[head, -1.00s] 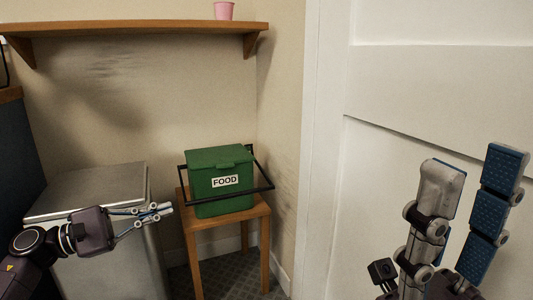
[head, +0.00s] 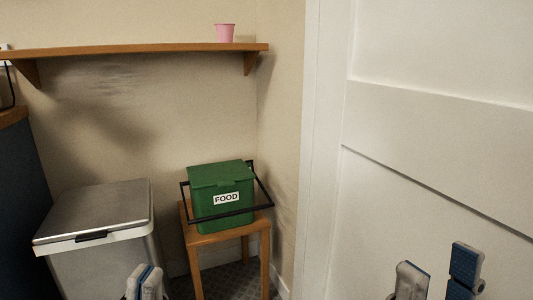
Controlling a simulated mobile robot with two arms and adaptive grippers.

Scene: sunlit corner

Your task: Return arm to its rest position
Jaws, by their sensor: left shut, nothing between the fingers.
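My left gripper (head: 146,282) shows only its fingertips at the bottom edge of the head view, in front of the silver bin. The fingertips are together and hold nothing. The rest of my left arm is out of view. My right gripper (head: 438,277) shows at the bottom right, in front of the white door. Its two fingers stand upright and apart, with nothing between them.
A green FOOD caddy (head: 218,180) with a black handle stands on a small wooden stool (head: 264,232) in the corner. A lidded silver bin (head: 105,205) stands left of it. A wooden shelf (head: 140,50) holds a pink cup (head: 225,33). A white door (head: 430,120) fills the right.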

